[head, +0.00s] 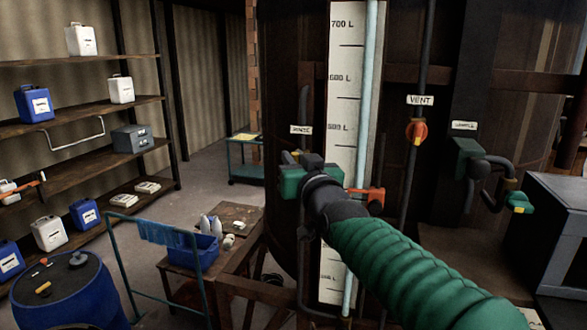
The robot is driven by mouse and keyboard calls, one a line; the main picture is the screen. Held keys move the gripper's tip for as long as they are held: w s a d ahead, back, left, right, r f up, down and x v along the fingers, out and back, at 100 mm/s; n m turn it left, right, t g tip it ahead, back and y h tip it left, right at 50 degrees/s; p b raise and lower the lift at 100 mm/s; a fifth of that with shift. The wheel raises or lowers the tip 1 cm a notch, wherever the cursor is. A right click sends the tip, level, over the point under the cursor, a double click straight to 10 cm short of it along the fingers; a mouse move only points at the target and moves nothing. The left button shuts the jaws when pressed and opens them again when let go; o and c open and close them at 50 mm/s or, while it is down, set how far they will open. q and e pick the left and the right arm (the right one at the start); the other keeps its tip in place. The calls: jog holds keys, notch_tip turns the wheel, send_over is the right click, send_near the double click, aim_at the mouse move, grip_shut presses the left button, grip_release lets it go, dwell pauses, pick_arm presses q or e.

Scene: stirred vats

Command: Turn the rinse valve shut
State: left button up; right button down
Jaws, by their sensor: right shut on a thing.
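The rinse valve (296,156) is on the dark vat under a small white label (301,129), at the foot of a thin dark pipe. Only a little of it shows, with a small yellowish part. My right gripper (311,168) is at the valve, shut on its handle. My green-sleeved right arm reaches in from the lower right. The wrist and gripper hide most of the valve, so the handle's angle cannot be told. My left gripper is not in view.
An orange lever (365,195) sits just right of my wrist by the level scale (344,95). The vent valve (416,132) and a green-bodied valve (468,151) are farther right. A bench with a blue bin (194,251) stands lower left, beside a blue drum (70,295).

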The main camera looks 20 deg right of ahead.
jog(key=m+b, duration=0.1)
jog(key=b, duration=0.1)
jog(key=f+m+t+b, duration=0.1)
jog(key=b, duration=0.2)
jog(key=m+t+h+b, duration=0.1)
jog(key=m+b, duration=0.1)
jog(key=b, duration=0.1)
jog(key=shift+s+d+f, duration=0.2)
jog(key=shift+d, duration=0.15)
jog(key=shift+s+d+f+m+h+b, duration=0.1)
jog(key=shift+d+f+m+h+b, duration=0.15)
jog(key=shift+m+h+b, duration=2.45)
jog(key=shift+s+d+f+m+h+b, duration=0.25)
jog(key=shift+m+h+b, duration=1.15)
jog(key=shift+m, duration=2.55)
jog(key=shift+d+f+m+h+b, duration=0.1)
jog(key=shift+f+m+h+b, duration=0.3)
jog(key=shift+m+h+b, duration=2.3)
jog(key=shift+m+y+p, duration=0.4)
jog(key=shift+m+p, duration=0.35)
jog(key=shift+p, duration=0.2)
jog(key=c, duration=1.5)
grip_release()
jog(key=shift+c, duration=0.2)
jog(key=shift+o, duration=1)
jog(key=shift+d, duration=0.1)
jog(key=shift+r, duration=0.1)
